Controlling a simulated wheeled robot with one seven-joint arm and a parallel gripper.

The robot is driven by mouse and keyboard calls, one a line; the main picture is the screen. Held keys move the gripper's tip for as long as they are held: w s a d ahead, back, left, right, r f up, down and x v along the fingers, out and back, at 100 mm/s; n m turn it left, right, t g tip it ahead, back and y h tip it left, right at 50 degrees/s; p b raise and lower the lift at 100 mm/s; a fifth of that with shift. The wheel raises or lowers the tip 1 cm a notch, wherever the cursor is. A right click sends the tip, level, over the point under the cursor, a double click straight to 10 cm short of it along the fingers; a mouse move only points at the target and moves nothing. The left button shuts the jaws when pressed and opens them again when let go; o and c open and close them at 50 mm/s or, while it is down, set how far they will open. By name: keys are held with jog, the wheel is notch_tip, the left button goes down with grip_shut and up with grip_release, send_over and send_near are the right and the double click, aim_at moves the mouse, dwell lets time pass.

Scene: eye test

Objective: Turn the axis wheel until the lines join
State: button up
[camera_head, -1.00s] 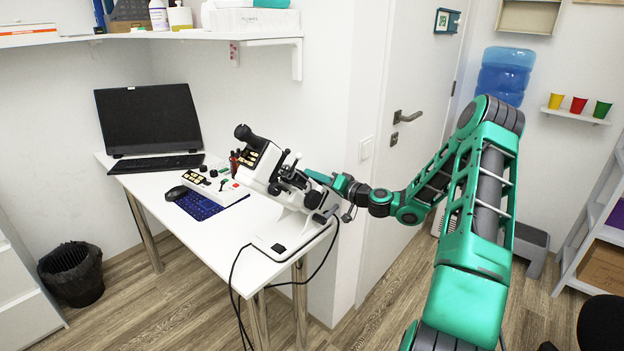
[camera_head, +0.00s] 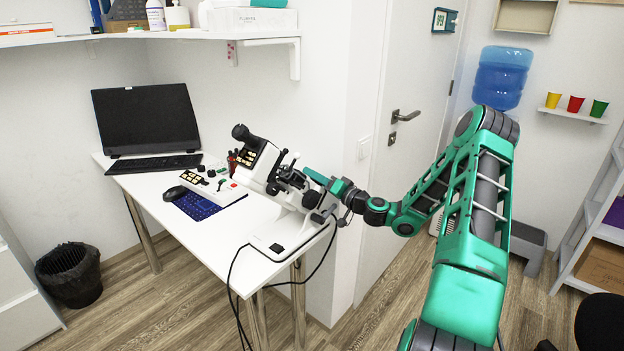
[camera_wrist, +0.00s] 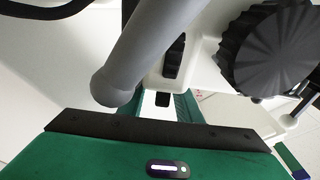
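The white lens-measuring instrument (camera_head: 262,172) stands tilted on the desk, its black eyepiece (camera_head: 240,132) at the upper left. My gripper (camera_head: 318,183) is at its right end, beside its black knobs and levers. In the wrist view a large black ribbed wheel (camera_wrist: 275,48), apparently the axis wheel, is at the upper right, outside the finger gap. A grey round-ended rod (camera_wrist: 140,50) crosses in front and partly hides the fingers. My gripper (camera_wrist: 160,103) shows two green fingers with a gap, seemingly open; contact is unclear. The lines are not visible.
A black cable (camera_head: 236,290) hangs off the front edge. A wall and door (camera_head: 395,90) stand close behind the instrument.

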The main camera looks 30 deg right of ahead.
jog(key=v, duration=1)
jog(key=shift+s, duration=0.35)
jog(key=shift+d, duration=0.1)
jog(key=s+d+n+g+y, duration=0.1)
jog(key=s+d, duration=0.2)
jog(key=s, duration=0.3)
jog(key=x, duration=1)
jog(key=shift+a, duration=0.35)
jog(key=shift+r, duration=0.1)
jog(key=shift+c, duration=0.7)
grip_shut()
